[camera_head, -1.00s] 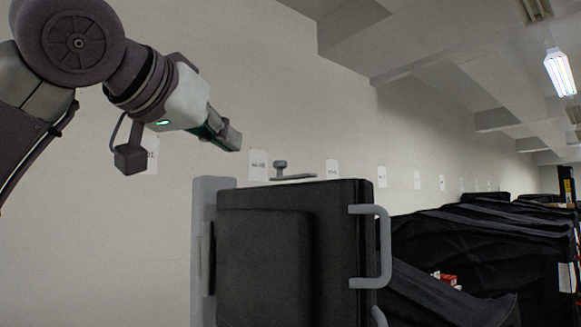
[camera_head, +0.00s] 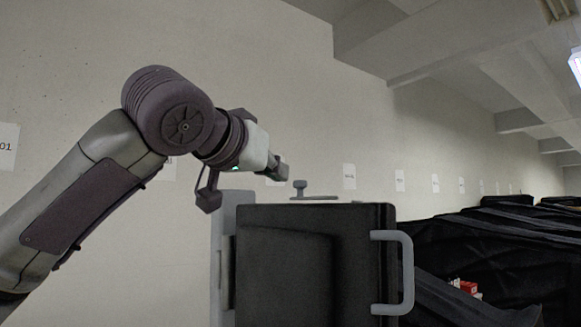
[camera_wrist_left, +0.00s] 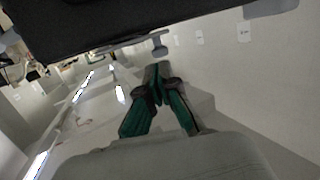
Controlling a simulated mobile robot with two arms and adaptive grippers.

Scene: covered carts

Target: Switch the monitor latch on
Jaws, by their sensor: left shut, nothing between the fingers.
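The monitor (camera_head: 290,265) is a black box with grey handles, standing upright in the head view. Its latch (camera_head: 299,190) is a small grey knob on a flat plate at the top edge. My left gripper (camera_head: 281,171) is shut and empty, just left of the knob and slightly above it, with a small gap in the picture. In the left wrist view the monitor (camera_wrist_left: 100,22) fills the top, and the latch knob (camera_wrist_left: 159,47) lies just beyond the shut green-and-grey fingers (camera_wrist_left: 157,72). I cannot tell whether they touch. My right gripper is out of view.
Black covered carts (camera_head: 510,250) stand to the right, with a small red and white item (camera_head: 467,287) among them. A pale wall (camera_head: 90,100) with paper labels runs behind. The space above the monitor is open.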

